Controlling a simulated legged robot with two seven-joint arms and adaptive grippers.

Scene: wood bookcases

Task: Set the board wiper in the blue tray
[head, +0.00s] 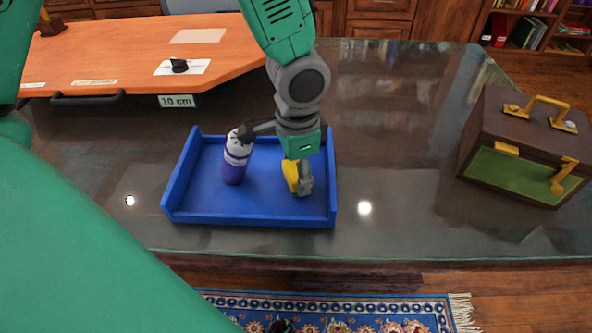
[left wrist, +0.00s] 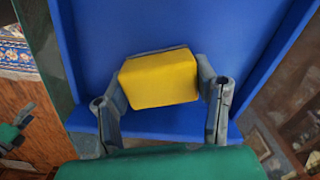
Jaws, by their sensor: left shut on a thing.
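The yellow board wiper (head: 290,177) is between the fingers of my left gripper (head: 298,186), at the right part of the blue tray (head: 245,219). In the left wrist view the wiper (left wrist: 160,78) shows as a yellow block gripped by the two grey fingers (left wrist: 162,92), over the blue tray floor (left wrist: 200,22). The left gripper is shut on it. I cannot tell whether the wiper touches the tray floor. A small dark part at the left edge of the left wrist view looks like my right gripper (left wrist: 18,128); its fingers are too unclear to judge.
A purple and white bottle (head: 236,160) stands in the tray left of the wiper. A brown case with gold handles (head: 520,130) stands at the right on the glossy table (head: 400,150). An orange board (head: 130,60) is at the back left. Table between tray and case is clear.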

